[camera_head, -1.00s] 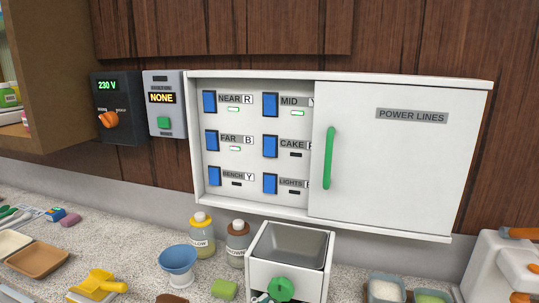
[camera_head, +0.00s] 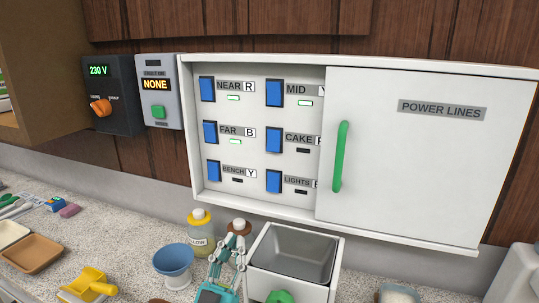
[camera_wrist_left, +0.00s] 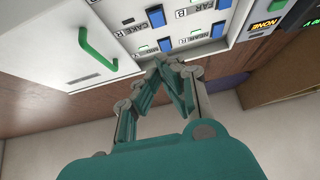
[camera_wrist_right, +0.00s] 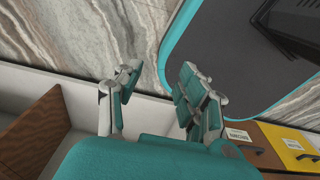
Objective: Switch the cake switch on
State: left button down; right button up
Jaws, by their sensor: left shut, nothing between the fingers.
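The cake switch (camera_head: 274,144) is a blue rocker in the middle row of the right column inside the white power box. Its label CAKE (camera_head: 300,138) is partly covered by the sliding door, and the small indicator (camera_head: 303,151) under it is dark. The switch also shows in the left wrist view (camera_wrist_left: 156,15). My left gripper (camera_head: 232,238) is shut and empty, below the box and in front of the jars. My right gripper (camera_wrist_right: 160,72) is open and empty, seen only in the right wrist view.
The door with a green handle (camera_head: 340,157) covers the box's right part. NEAR, FAR and MID indicators are lit green; BENCH and LIGHTS are dark. A grey bin (camera_head: 293,253), yellow jar (camera_head: 201,238) and blue bowl (camera_head: 173,257) stand on the counter below.

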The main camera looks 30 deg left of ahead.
pick_arm(q)
jog(key=p+x, duration=0.3)
jog(key=x, duration=0.3)
jog(key=p, duration=0.6)
send_near(275, 138)
notch_tip(275, 138, up, 4)
jog(key=w, duration=0.2)
jog(key=w+a+f+p, duration=0.1)
jog(key=shift+w, duration=0.4)
pick_arm(e)
notch_tip(275, 138, up, 10)
jog(key=w, duration=0.1)
jog(key=shift+w+r, duration=0.2)
